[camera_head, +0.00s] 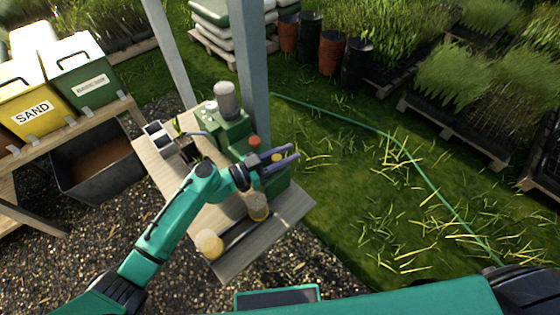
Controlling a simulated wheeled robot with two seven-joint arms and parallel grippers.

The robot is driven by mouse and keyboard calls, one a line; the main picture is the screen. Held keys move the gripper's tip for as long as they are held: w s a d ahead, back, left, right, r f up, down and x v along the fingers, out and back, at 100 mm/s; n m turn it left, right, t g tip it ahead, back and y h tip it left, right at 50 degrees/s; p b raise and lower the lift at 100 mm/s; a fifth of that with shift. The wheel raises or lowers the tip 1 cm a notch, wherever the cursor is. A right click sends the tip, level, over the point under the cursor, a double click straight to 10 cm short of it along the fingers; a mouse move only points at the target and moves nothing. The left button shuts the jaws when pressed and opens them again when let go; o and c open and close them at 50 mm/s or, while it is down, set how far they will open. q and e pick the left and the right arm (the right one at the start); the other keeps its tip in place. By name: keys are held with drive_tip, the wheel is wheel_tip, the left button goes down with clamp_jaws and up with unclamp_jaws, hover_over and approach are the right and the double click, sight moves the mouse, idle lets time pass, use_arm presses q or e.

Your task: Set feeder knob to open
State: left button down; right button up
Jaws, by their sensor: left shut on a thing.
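The green feeder machine (235,131) stands on the wooden bench, with a grey cylinder (226,100) on top and a red-orange knob (254,141) on its upper face. My left gripper (282,159) reaches over the machine from the left. Its two purple-grey fingers are shut around a small yellow knob (277,157) at the machine's right end. The fingers and wrist hide part of the machine's front, and the knob's setting cannot be read. My right gripper is not in view.
A yellow-capped jar (208,243) and another jar (257,205) stand near the front of the bench (288,207). A white-and-dark rack (160,138) sits at its back left. A post (252,70) rises behind the machine. Grass at the right is open, crossed by a hose (420,175).

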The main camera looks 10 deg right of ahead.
use_arm(q)
drive_tip(key=c, duration=0.6)
unclamp_jaws()
drive_tip(key=shift+w+r, duration=0.1)
drive_tip(key=shift+w, duration=0.05)
drive_tip(key=shift+d, duration=0.15)
drive_tip(key=b+v, duration=0.5)
drive_tip(key=v, duration=0.9)
drive_tip(key=shift+a+b, duration=0.25)
drive_tip(key=shift+b, duration=0.1)
